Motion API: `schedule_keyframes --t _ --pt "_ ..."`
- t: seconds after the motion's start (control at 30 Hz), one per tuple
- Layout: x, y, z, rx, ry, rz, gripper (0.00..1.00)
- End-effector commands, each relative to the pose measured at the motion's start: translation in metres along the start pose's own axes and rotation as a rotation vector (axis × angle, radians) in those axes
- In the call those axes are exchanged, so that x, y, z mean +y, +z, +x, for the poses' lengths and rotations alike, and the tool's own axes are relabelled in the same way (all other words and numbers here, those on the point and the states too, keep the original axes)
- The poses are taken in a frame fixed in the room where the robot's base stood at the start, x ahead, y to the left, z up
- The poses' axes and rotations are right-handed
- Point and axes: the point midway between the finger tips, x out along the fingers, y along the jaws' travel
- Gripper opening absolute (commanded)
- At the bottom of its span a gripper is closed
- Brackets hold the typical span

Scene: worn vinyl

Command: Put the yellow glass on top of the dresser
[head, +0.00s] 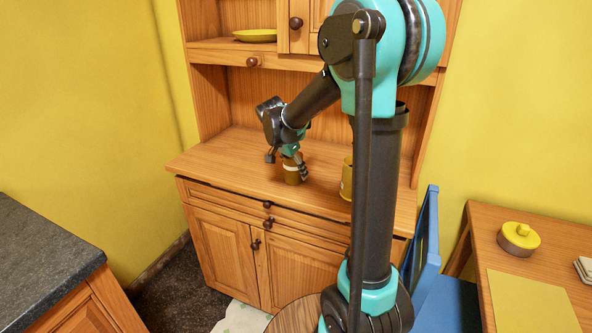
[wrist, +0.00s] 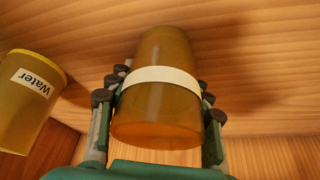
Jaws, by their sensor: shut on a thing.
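The yellow glass (wrist: 160,112), amber-tinted with a pale band, sits between the fingers of my gripper (wrist: 160,84) in the wrist view. My gripper is shut on it, with fingers on both sides. In the head view the glass (head: 291,174) is at the worktop of the wooden dresser (head: 235,157), left of the middle, and looks upright. Whether its base touches the wood or hangs just above it, I cannot tell. The fingers partly hide the glass in the head view.
A yellow container labelled "Water" (wrist: 25,105) stands close by on the dresser; my arm partly hides this container (head: 346,182) in the head view. A yellow plate (head: 255,35) lies on the shelf above. The worktop's left part is clear. A blue chair (head: 430,245) stands at right.

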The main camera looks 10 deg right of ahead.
Motion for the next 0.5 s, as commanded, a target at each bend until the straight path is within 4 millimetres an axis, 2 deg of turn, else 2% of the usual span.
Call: schedule_keyframes --t 0.27,0.3,0.43,0.5 --pt "-0.0001 0.0005 0.0014 0.0 0.0 0.0 0.04" --pt "-0.0001 0.0007 0.0018 0.0 0.0 0.0 0.52" --pt "-0.0001 0.0006 0.0016 0.0 0.0 0.0 0.69" --pt "0.0 0.0006 0.0015 0.0 0.0 0.0 0.71"
